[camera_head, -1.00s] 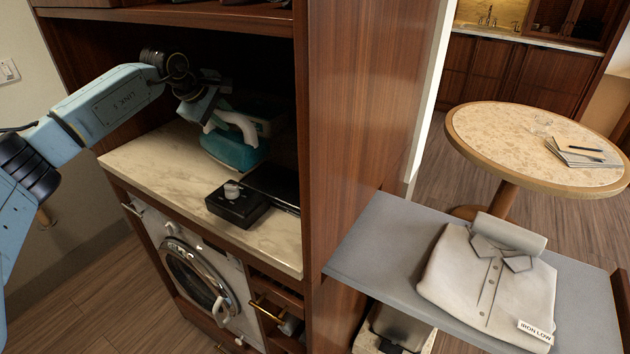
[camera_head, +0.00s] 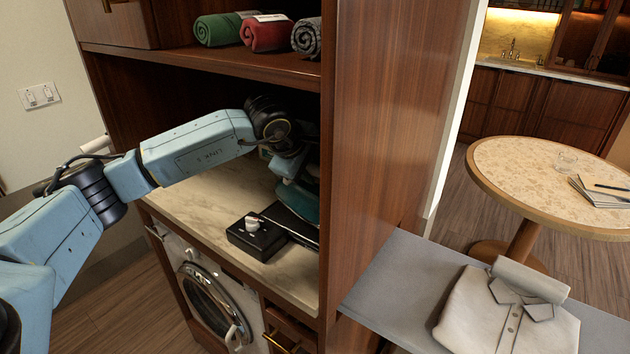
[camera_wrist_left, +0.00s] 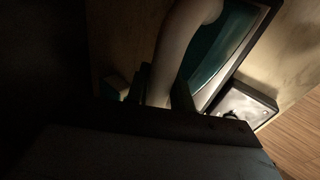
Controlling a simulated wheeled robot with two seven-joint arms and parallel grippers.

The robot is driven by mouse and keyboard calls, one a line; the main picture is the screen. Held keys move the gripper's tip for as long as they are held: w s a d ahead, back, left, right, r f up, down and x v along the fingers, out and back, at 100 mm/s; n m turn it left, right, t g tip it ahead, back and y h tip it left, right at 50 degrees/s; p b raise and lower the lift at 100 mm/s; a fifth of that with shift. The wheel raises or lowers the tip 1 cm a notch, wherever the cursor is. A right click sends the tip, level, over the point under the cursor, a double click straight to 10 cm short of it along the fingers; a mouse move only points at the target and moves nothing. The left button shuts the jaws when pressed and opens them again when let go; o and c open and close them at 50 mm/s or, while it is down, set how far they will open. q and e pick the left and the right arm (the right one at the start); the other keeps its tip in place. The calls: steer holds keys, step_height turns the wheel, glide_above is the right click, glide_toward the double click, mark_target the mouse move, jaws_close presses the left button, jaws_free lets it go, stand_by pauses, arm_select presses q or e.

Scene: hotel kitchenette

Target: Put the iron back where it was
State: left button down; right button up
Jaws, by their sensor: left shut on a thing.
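The iron has a teal body (camera_head: 303,203), mostly hidden in the head view by my left arm and the wooden partition. In the left wrist view its pale handle (camera_wrist_left: 180,45) rises between my left fingers, and its teal side (camera_wrist_left: 222,55) shows behind. My left gripper (camera_wrist_left: 160,92) is shut on the handle; in the head view the gripper (camera_head: 292,172) is partly hidden by its own wrist. The iron is over or on a flat dark plate (camera_head: 291,224) on the marble counter; I cannot tell whether it touches. My right gripper is not in view.
A black box with a pale knob (camera_head: 255,235) sits at the counter's front, beside the plate. The wooden partition (camera_head: 375,130) stands close right of the iron. A shelf with rolled towels (camera_head: 268,35) is above. The counter's left part (camera_head: 195,195) is clear.

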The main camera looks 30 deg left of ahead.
mark_target(318, 188)
arm_select(q)
steer(key=shift+d+r, duration=0.15)
steer(key=shift+d, duration=0.5)
steer(key=shift+f+p, duration=0.4)
steer(key=shift+f, duration=1.4)
steer(key=shift+f, duration=0.1)
steer(key=c, duration=1.2)
jaws_free()
steer(key=shift+s, duration=0.1)
steer(key=shift+f, duration=0.1)
steer(key=shift+r, duration=0.3)
steer(key=v, duration=0.7)
steer(key=shift+b, duration=0.45)
steer(key=shift+s, duration=0.15)
